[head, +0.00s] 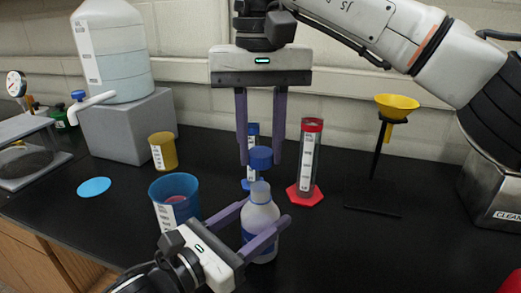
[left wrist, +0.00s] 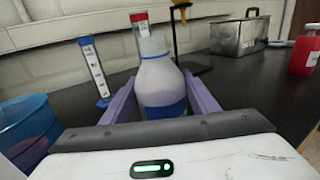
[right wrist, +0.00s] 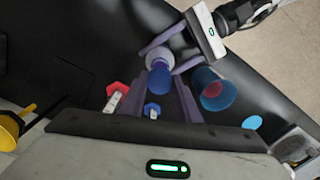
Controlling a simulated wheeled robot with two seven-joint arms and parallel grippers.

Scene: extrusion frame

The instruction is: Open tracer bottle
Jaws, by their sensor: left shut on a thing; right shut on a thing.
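My right gripper (head: 260,163) points down and is shut on the cap, which also shows in the right wrist view (right wrist: 159,81) in front of the bottle (right wrist: 158,57). The left gripper hides part of the bottle's lower body.
A blue beaker (head: 174,192) stands close left of the bottle. Behind stand a blue cylinder (head: 253,130) and a red-based cylinder (head: 310,160). A yellow funnel (head: 397,106) is on a stand to the right. A blue disc (head: 94,187) lies at left.

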